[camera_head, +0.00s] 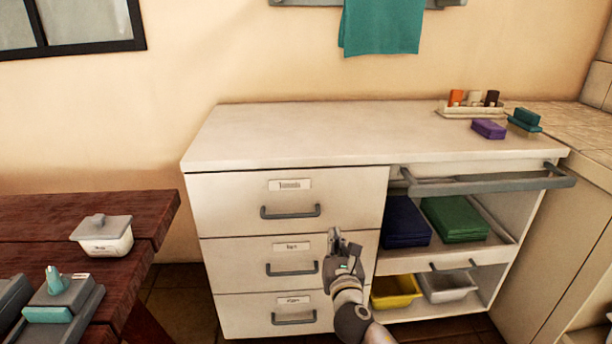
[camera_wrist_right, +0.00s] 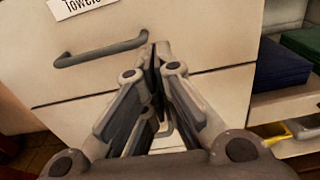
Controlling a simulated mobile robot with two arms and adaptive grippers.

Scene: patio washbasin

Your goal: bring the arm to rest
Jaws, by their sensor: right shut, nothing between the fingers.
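My right gripper (camera_head: 334,240) is in front of the cabinet, near the right edge of the middle drawer (camera_head: 240,262). Its fingers are shut and empty, and they also show shut in the right wrist view (camera_wrist_right: 156,52). In the wrist view the fingertips are near the top drawer's grey handle (camera_wrist_right: 100,48), to its right; whether they touch the cabinet front I cannot tell. The labelled top drawer (camera_head: 230,205) and the other drawers look shut. My left gripper is not in view.
The white cabinet top (camera_head: 300,135) is mostly clear, with a purple block (camera_head: 489,129) at its right end. A grey rail (camera_head: 490,183) sticks out at the right. Folded blue (camera_head: 403,222) and green (camera_head: 455,218) cloths lie on a shelf. A wooden table (camera_head: 150,212) stands left.

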